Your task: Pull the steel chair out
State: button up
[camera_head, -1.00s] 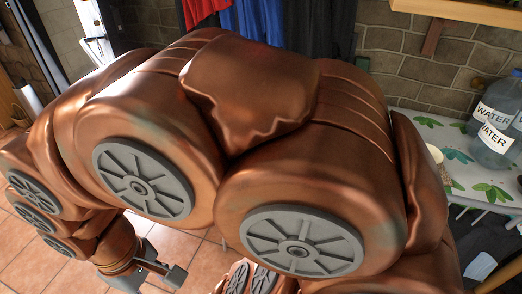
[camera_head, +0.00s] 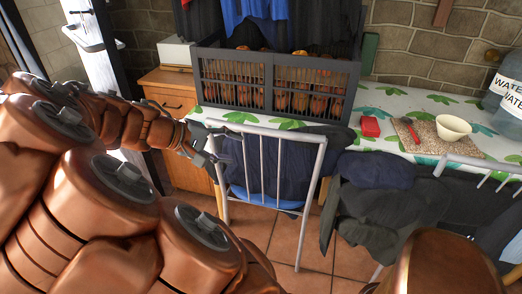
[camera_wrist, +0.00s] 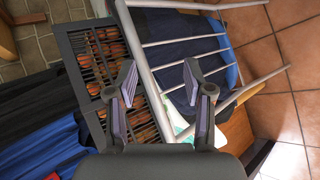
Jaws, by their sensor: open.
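The steel chair (camera_head: 263,168) stands at the table's front with its barred back facing me. It has a blue seat, and dark cloth shows behind the bars. My gripper (camera_head: 208,148) is at the upper left of its back, next to the left post. In the wrist view my gripper (camera_wrist: 160,80) is open, and a rail of the steel chair (camera_wrist: 147,62) crosses the picture between the two fingers. I cannot tell whether the rail lies inside the jaws or beyond them. The chair's lower legs are partly hidden.
A leaf-patterned table (camera_head: 400,104) holds a slatted crate (camera_head: 353,85) of orange-brown items, a red box (camera_head: 370,127), a bowl (camera_head: 453,127) and a water bottle (camera_head: 508,117). Another steel chair (camera_head: 480,163) with dark clothing is at right. A wooden cabinet (camera_head: 170,95) stands left. Tiled floor lies in front.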

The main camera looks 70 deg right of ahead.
aim_at(258, 132)
jog(key=d+f+g+h+b, duration=0.1)
jog(key=d+f+b, duration=0.1)
jog(key=d, duration=0.2)
jog(key=w+d+f+g+h+b, duration=0.1)
jog(key=d+b, duration=0.1)
jog(key=d, duration=0.2)
jog(key=w+d+f+g+h+b, duration=0.1)
jog(key=d+f+h+b, duration=0.1)
jog(key=d+b, duration=0.1)
jog(key=shift+w+d+f, duration=0.1)
jog(key=shift+d+f, duration=0.2)
jog(key=shift+d, duration=0.4)
jog(key=shift+b+x, duration=0.45)
jog(key=shift+x, duration=2.9)
grip_shut()
